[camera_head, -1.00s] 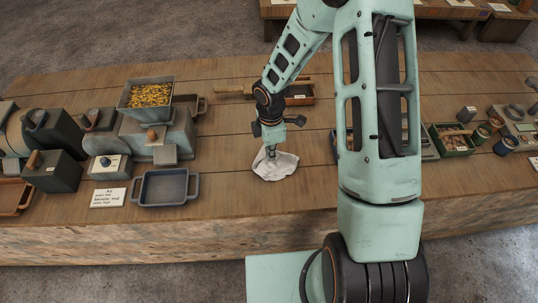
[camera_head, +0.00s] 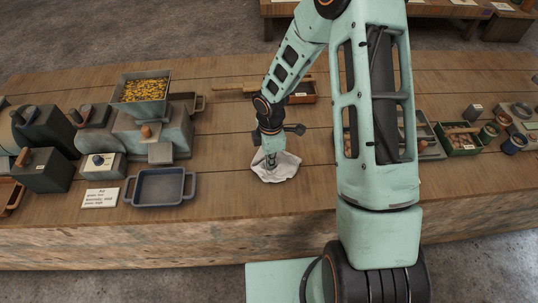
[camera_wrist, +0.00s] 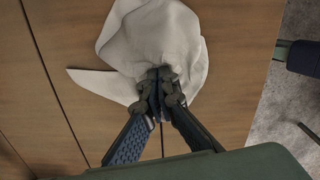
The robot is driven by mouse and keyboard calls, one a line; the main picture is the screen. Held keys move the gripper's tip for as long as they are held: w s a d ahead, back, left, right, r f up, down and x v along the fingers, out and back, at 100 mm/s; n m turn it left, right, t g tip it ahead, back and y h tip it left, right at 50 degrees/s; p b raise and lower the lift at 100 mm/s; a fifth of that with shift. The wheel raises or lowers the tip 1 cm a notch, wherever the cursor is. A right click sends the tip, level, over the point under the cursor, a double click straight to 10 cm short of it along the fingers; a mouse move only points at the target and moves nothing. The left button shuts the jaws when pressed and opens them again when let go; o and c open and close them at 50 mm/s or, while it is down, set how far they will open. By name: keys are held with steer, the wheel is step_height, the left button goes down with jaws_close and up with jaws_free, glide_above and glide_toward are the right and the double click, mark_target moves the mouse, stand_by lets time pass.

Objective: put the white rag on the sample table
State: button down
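The white rag (camera_head: 284,172) lies crumpled on the wooden table (camera_head: 235,215), near its front edge. In the wrist view the rag (camera_wrist: 150,40) spreads out beyond my fingertips, with one pointed flap to the left. My gripper (camera_head: 270,162) points down onto the rag. In the wrist view my gripper (camera_wrist: 158,88) has its fingertips together at the rag's near edge, pinching cloth there. The cloth between the tips is mostly hidden. I cannot tell from labels which table is the sample table; another wooden table (camera_head: 430,10) stands at the back.
Left of the rag are a blue-grey tray (camera_head: 160,186), a label card (camera_head: 101,198) and a machine with a hopper of yellow pieces (camera_head: 145,90). A green crate (camera_head: 459,139) and cups (camera_head: 513,144) stand right. Bare wood surrounds the rag.

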step_height(320, 180, up, 9)
steer(key=p, duration=0.7)
